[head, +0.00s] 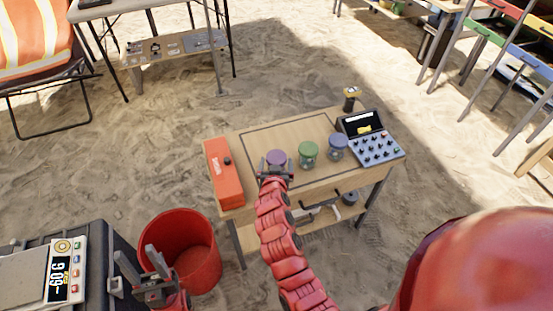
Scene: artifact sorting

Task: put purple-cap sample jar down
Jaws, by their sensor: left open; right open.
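The purple-cap sample jar (276,157) stands on the wooden table (240,140), inside a dark outlined rectangle. Only its purple lid shows clearly; its body is mostly hidden by my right gripper. My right gripper (276,165) is open at the jar, with one finger on each side of it. I cannot tell whether the fingers touch it. My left gripper (138,255) is open and empty, in front of the red bucket (202,270) at the lower left.
A green-lidded jar (308,152) and a blue-lidded jar (338,147) stand right of the purple one. An orange box (225,175) lies at the table's left end, a button console (375,145) at its right end. A scale (45,270) sits at lower left.

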